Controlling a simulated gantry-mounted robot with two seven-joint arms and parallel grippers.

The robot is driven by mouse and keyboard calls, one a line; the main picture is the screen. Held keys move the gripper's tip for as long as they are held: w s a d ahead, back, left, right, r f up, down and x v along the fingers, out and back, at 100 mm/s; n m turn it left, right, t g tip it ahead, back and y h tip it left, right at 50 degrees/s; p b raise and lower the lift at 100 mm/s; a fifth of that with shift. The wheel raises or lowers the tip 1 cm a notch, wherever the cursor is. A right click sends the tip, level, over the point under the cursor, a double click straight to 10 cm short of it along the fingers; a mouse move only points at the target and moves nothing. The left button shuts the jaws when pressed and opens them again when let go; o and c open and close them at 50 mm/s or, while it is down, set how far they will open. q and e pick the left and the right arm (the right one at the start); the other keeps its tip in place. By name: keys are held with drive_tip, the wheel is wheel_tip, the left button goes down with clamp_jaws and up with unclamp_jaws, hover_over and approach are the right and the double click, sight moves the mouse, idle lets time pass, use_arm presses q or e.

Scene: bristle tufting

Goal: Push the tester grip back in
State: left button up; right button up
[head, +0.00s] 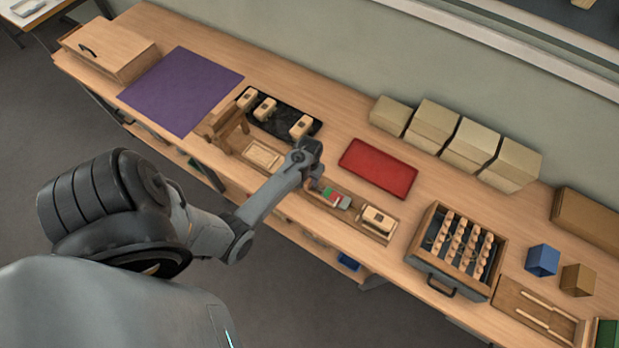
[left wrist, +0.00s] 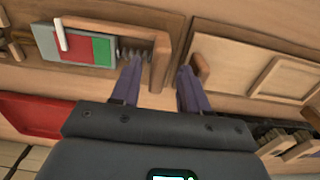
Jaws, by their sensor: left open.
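The tester shows in the left wrist view as a grey block with a red and green scale (left wrist: 88,48), a white pointer and a dark spring on its right. A wooden L-shaped piece (left wrist: 161,62) stands beyond the spring, and a rounded wooden piece (left wrist: 201,68) lies to its right; I cannot tell which is the grip. My left gripper (left wrist: 159,82) is open, with the L-shaped piece between its fingers and the rounded piece outside the right finger. In the head view the left gripper (head: 313,183) is beside the tester scale (head: 337,198), its fingers mostly hidden. My right gripper is not seen.
A red tray (head: 378,168) lies behind the tester. A wooden block in a holder (head: 378,219) is to its right. A black tray (head: 284,119) with several blocks and a purple mat (head: 181,90) lie to the left. A crate of bristle pieces (head: 437,268) stands at the right.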

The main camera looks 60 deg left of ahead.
use_arm(q)
drive_tip(key=shift+f, duration=1.15)
clamp_jaws()
